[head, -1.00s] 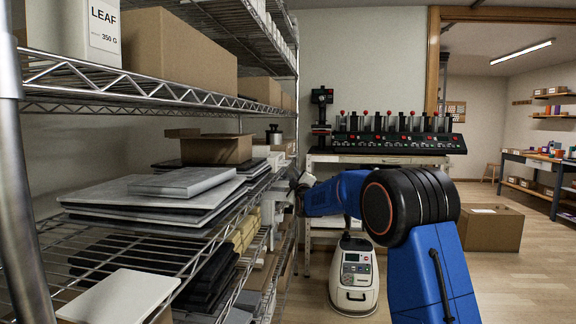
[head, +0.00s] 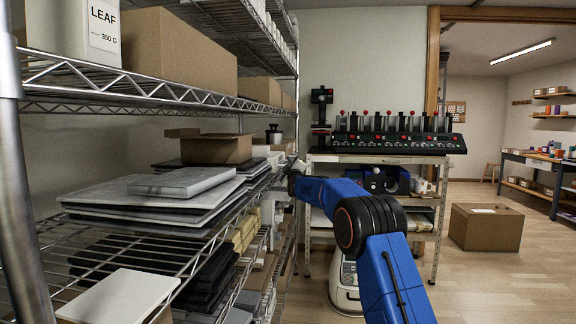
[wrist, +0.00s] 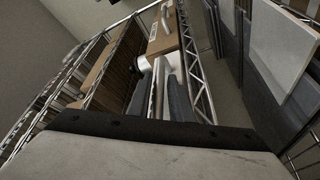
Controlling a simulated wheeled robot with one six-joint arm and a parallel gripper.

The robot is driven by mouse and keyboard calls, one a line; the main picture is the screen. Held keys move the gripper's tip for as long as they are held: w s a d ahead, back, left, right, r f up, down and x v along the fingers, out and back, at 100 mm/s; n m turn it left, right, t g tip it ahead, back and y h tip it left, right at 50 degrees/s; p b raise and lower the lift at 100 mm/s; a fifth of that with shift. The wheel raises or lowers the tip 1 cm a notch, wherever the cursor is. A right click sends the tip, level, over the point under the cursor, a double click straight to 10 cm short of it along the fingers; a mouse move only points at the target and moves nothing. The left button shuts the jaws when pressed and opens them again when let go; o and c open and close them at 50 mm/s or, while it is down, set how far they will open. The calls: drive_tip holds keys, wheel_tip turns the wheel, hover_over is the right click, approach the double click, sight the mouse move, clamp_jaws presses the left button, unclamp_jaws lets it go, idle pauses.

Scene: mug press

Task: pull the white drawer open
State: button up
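I cannot pick out a white drawer with certainty in either view. My blue arm reaches forward in the head view, and my gripper (head: 291,183) is at its far end, beside the right edge of the wire shelving. The gripper is small and dark there, and its fingers cannot be told apart. Whether it touches anything is unclear. The wrist view shows a pale surface with a dark edge close to the camera, and wire shelving beyond.
Wire shelving (head: 150,99) fills the left, holding cardboard boxes (head: 180,50) and grey slabs (head: 150,190). A bench (head: 380,159) with a black multi-station machine (head: 400,142) stands at the back. A cardboard box (head: 486,228) sits on the floor at right, with open floor around it.

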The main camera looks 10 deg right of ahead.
drive_tip(key=shift+w, duration=0.2)
clamp_jaws()
drive_tip(key=s+d, duration=0.3)
drive_tip(key=d, duration=0.8)
drive_tip(key=s+d, duration=0.4)
drive_tip(key=d, duration=0.6)
drive_tip(key=shift+d, duration=0.4)
unclamp_jaws()
drive_tip(key=shift+s, duration=0.1)
drive_tip(key=v, duration=1.7)
